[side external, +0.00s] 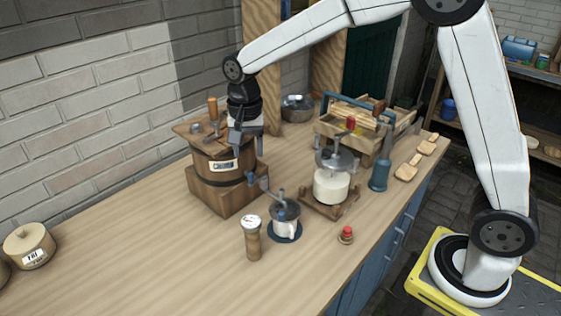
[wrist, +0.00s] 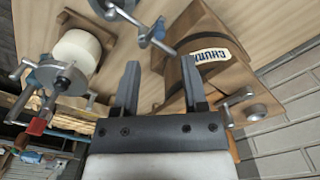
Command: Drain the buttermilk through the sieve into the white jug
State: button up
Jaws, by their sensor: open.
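The brown wooden churn (side external: 212,166) with a "CHURN" label stands on a wooden block base, upright. A tap (side external: 262,184) with a blue part sticks out low on its side. The white jug (side external: 287,229) stands on a round blue mat below and beside the tap. A grey metal sieve (side external: 284,209) sits over its mouth. My gripper (wrist: 160,85) is open and empty. In the side view it hangs at the churn's upper right side. The churn (wrist: 203,72) and tap (wrist: 155,36) also show in the wrist view. No flow from the tap is visible.
A cranked device with a white drum (side external: 331,187) stands right of the jug. The left counter is mostly clear.

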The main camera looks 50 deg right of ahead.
aim_at(250, 173)
jog(key=shift+f, duration=3.75)
grip_shut()
